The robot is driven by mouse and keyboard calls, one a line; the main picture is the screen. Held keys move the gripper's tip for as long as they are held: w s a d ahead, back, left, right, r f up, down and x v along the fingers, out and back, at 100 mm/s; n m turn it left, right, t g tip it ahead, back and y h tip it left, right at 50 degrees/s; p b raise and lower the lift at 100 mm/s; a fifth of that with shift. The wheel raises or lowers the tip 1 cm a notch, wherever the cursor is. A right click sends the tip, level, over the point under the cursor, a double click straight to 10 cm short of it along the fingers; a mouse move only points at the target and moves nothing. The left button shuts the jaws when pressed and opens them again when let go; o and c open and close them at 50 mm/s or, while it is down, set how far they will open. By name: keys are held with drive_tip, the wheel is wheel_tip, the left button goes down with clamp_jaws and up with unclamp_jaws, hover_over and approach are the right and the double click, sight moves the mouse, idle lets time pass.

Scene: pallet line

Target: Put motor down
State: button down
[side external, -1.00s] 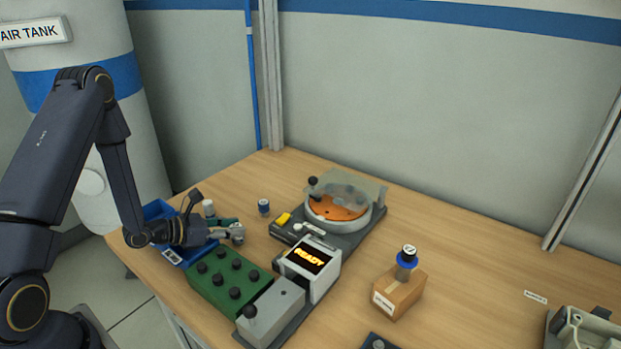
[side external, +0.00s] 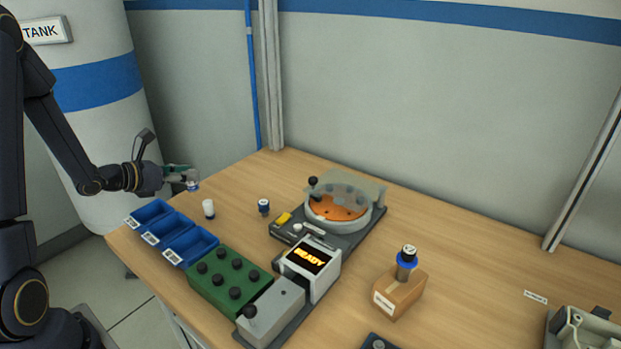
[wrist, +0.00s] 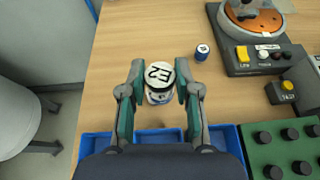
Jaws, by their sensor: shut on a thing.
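My gripper (side external: 180,175) is above the table's far left corner, behind the blue bins. In the wrist view my gripper (wrist: 160,88) has its fingers on both sides of a small cylindrical motor (wrist: 160,73) with a marked white top, a dark ring and some blue below. In the side view the held motor (side external: 193,185) shows small and partly hidden by the fingers, apart from the table. A white-topped cylinder (side external: 208,208) stands on the table below and to the right. A blue cylinder (side external: 264,206) with a light top stands further right.
Blue bins (side external: 170,247) line the table's left edge, beside a green block with black knobs (side external: 227,258). A cardboard box (side external: 400,293) carries another motor (side external: 407,258).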

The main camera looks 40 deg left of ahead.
drive_tip(key=w+a+f, duration=0.2)
drive_tip(key=w+f, duration=0.1)
drive_tip(key=w+a+f, duration=0.3)
drive_tip(key=w, duration=0.1)
drive_tip(key=w+a+f, duration=0.2)
drive_tip(key=w+f, duration=0.1)
drive_tip(key=w, duration=0.1)
drive_tip(key=shift+w+a, duration=0.15)
drive_tip(key=shift+w, duration=0.1)
drive_tip(key=shift+w+a+f, duration=0.1)
drive_tip(key=shift+w+f, duration=0.05)
drive_tip(key=shift+f, duration=0.75)
drive_tip(key=shift+w+a+f, duration=0.1)
drive_tip(key=shift+f, duration=0.8)
drive_tip(key=shift+f, duration=0.1)
drive_tip(key=c, duration=0.8)
unclamp_jaws()
